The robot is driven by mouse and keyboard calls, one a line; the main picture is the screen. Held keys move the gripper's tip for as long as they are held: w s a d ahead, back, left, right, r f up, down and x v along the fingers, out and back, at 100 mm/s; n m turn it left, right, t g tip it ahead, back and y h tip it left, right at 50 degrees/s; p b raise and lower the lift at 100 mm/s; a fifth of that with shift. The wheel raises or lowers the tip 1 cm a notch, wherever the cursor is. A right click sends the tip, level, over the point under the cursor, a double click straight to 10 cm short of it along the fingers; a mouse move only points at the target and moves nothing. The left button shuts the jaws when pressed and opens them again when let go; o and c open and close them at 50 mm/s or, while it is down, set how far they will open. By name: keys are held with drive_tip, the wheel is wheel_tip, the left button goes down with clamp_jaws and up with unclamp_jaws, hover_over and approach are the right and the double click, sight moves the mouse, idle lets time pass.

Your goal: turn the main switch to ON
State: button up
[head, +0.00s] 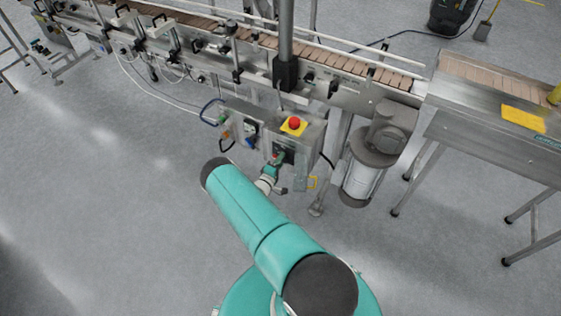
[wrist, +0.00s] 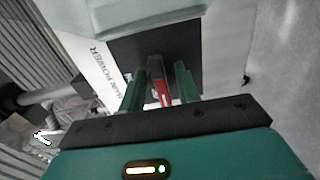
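The main switch has a red handle (wrist: 159,92) on a dark square plate (wrist: 190,50), with lettering that reads "MAIN POWER" beside it in the wrist view. My gripper (wrist: 161,84) has its two green fingers on either side of the handle. A gap shows between the handle and each finger, so it is open around the handle. In the head view my gripper (head: 277,158) is at the dark plate (head: 289,149) on the front of the grey control box (head: 311,135). The handle's ON or OFF marks are not readable.
A red emergency button (head: 294,123) on a yellow base sits on top of the control box, just above the switch. The conveyor (head: 350,95) runs behind it. A motor (head: 370,160) hangs to the right. The floor to the left is clear.

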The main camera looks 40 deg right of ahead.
drive_tip(key=shift+c, duration=1.2)
drive_tip(key=shift+m, duration=0.3)
drive_tip(key=shift+w+a+f+m, duration=0.1)
drive_tip(key=shift+f+m, duration=0.05)
drive_tip(key=shift+m, duration=2.75)
drive_tip(key=shift+w+a+f+m, duration=0.1)
drive_tip(key=shift+w+f+m, duration=0.05)
drive_tip(key=shift+m, duration=2.75)
drive_tip(key=shift+w+a+f+m, duration=0.1)
drive_tip(key=shift+f+m, duration=0.05)
drive_tip(key=shift+m, duration=2.75)
drive_tip(key=o, duration=1)
drive_tip(key=shift+d, duration=0.15)
drive_tip(key=shift+c, duration=0.2)
